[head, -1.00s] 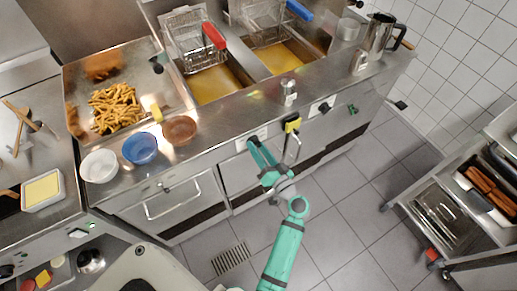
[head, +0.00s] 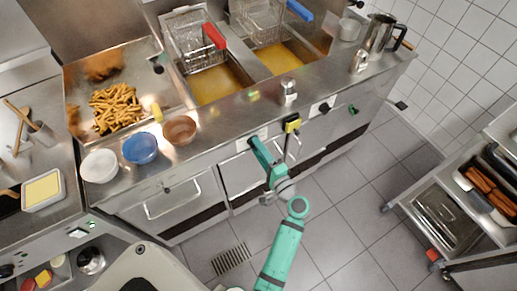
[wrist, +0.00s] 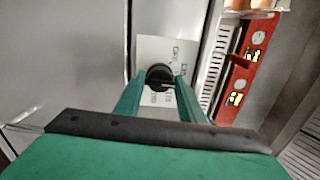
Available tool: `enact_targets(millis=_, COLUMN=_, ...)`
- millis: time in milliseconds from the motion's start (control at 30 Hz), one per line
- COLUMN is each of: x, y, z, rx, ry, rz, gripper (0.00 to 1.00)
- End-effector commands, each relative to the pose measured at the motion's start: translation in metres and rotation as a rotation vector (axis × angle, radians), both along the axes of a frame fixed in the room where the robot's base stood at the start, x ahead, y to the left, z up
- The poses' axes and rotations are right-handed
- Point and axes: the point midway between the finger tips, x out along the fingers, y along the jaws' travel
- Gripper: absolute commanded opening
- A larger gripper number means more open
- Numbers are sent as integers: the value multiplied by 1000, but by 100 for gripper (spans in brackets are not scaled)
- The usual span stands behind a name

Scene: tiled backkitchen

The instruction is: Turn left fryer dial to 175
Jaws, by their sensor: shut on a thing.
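The left fryer dial (wrist: 158,76) is a round black knob on a pale printed plate (wrist: 153,51) on the steel front, in the wrist view. My gripper (wrist: 159,79) is shut on the dial, with a green finger on either side. The printing on the plate is partly hidden by the fingers, and I cannot read the dial's setting. In the head view, my gripper (head: 262,143) meets the fryer front below the counter edge, and its fingers hide the dial there. The left fryer's oil well (head: 218,84) lies above, with a red-handled basket (head: 192,42).
A yellow-topped item (head: 291,124) sticks out from the front just right of my gripper. Another black dial (head: 324,107) is farther right. Bowls, including a blue bowl (head: 140,148), stand near the counter edge. A trolley (head: 440,222) is at right; the floor between is clear.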

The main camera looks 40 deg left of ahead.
Motion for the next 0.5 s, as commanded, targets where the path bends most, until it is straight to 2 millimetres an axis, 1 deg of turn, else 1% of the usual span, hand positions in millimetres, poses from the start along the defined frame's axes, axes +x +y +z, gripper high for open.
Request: enact_targets(millis=500, x=3, y=-2, z=1, rx=187, ry=451, rz=-7, gripper=14)
